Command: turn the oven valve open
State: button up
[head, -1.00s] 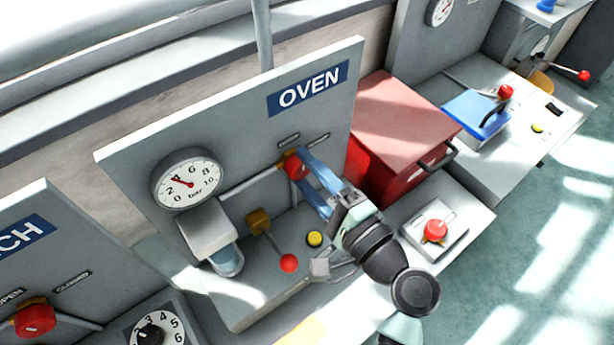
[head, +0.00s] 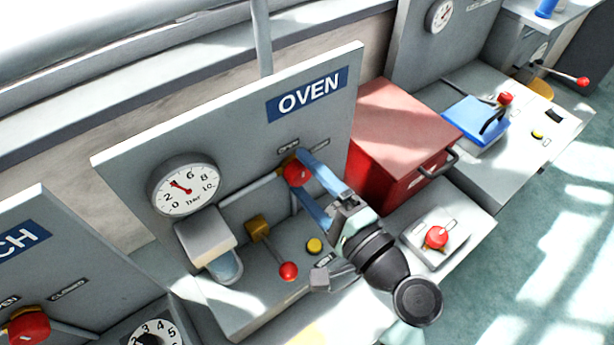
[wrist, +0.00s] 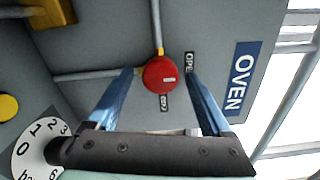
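The oven valve's red round knob (head: 296,172) sits on a pipe on the grey panel under the blue OVEN sign (head: 307,94). It also shows in the wrist view (wrist: 160,76), with a short white mark on its face. My gripper (head: 300,172) has its two blue fingers on either side of the knob. In the wrist view, narrow gaps show between the knob and the fingertips, so my gripper (wrist: 160,72) looks open around it. The OPEN label (wrist: 190,63) is partly behind the right finger; the other label (wrist: 164,102) is below the knob.
A pressure gauge (head: 184,186) is left of the valve. A red-ended lever (head: 288,270) and a yellow button (head: 314,245) lie below it. A red cabinet (head: 402,135) stands close to the right. Another red knob (head: 436,237) is on the front ledge.

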jog(key=b+v, duration=0.2)
jog(key=v, duration=1.1)
dwell(0.4)
jog(key=w+a+r+n+t+h+p, duration=0.1)
jog(key=w+a+r+n+t+h, duration=0.2)
jog(key=w+r, duration=0.6)
jog(key=w+r+n+t+h+p, duration=0.1)
jog(key=w+r+n+h, duration=0.3)
jog(key=r, duration=0.8)
jog(key=s+a+r+n+t+h, duration=0.1)
jog(key=s+r+n+t, duration=0.1)
jog(key=r, duration=0.6)
jog(key=s+a+r+n+t+h, duration=0.1)
jog(key=s+a+r+n+t, duration=0.1)
jog(key=r, duration=0.6)
jog(key=s+a+r+n+t+h, duration=0.1)
jog(key=s+r+t, duration=0.3)
jog(key=r, duration=0.4)
jog(key=shift+s+a+r+n+p, duration=0.35)
jog(key=shift+s+a+n+p, duration=0.05)
jog(key=shift+a+p, duration=0.05)
